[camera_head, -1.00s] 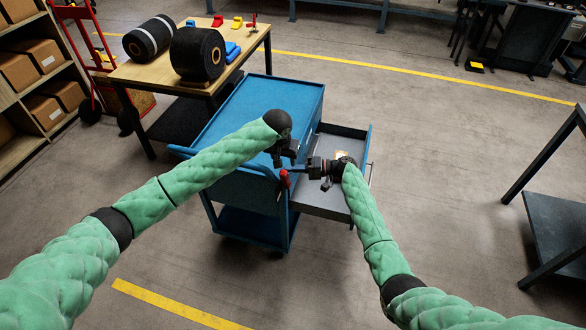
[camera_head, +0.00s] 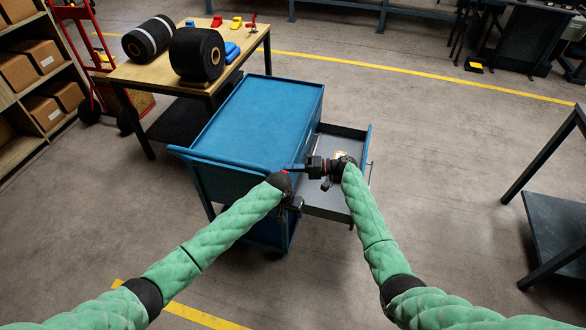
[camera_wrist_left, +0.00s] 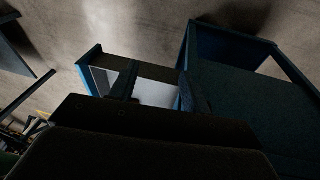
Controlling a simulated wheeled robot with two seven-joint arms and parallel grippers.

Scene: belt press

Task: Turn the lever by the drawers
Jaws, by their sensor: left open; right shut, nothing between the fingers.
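The blue cart (camera_head: 255,115) stands in the middle of the head view, with a grey drawer (camera_head: 345,132) pulled open on its right side. The lever by the drawers is mostly hidden behind my left wrist; only a small red bit (camera_head: 284,172) shows at the cart's front corner. My left gripper (camera_head: 295,203) is open, low in front of that corner; contact cannot be told. In the left wrist view its dark fingers (camera_wrist_left: 158,88) stand apart before the open drawer (camera_wrist_left: 95,72). My right gripper (camera_head: 308,166) is shut and empty, over the drawer's front-left corner, pointing left.
A wooden table (camera_head: 150,72) with two black rolls (camera_head: 197,55) stands behind the cart at left. A shelf with boxes (camera_head: 40,55) is at far left. A dark metal stand (camera_head: 560,220) is at right. The floor between cart and stand is clear.

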